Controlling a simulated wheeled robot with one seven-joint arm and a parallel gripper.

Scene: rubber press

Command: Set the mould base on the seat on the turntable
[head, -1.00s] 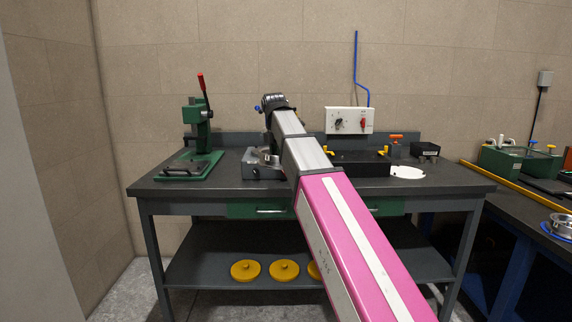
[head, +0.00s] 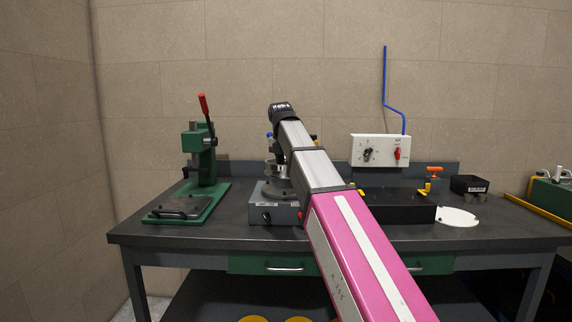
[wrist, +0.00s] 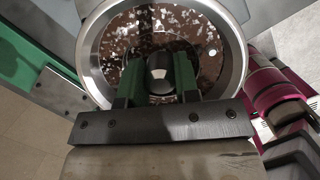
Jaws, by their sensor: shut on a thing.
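The mould base (wrist: 240,50) is a round, shiny metal dish with a raised rim and a brown-and-white speckled floor in the wrist view. My gripper (wrist: 158,78) has its green fingers closed on either side of the bright knob at the dish's middle. My arm hides part of both, and the seat is not clearly visible. I cannot tell whether the base touches the turntable.
A green press with a red-tipped lever (head: 203,150) stands left of the turntable on the dark bench (head: 150,232). To the right are a black block (head: 400,207), a white disc (head: 457,217) and a black bin (head: 468,185). A white switch panel (head: 380,150) is behind.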

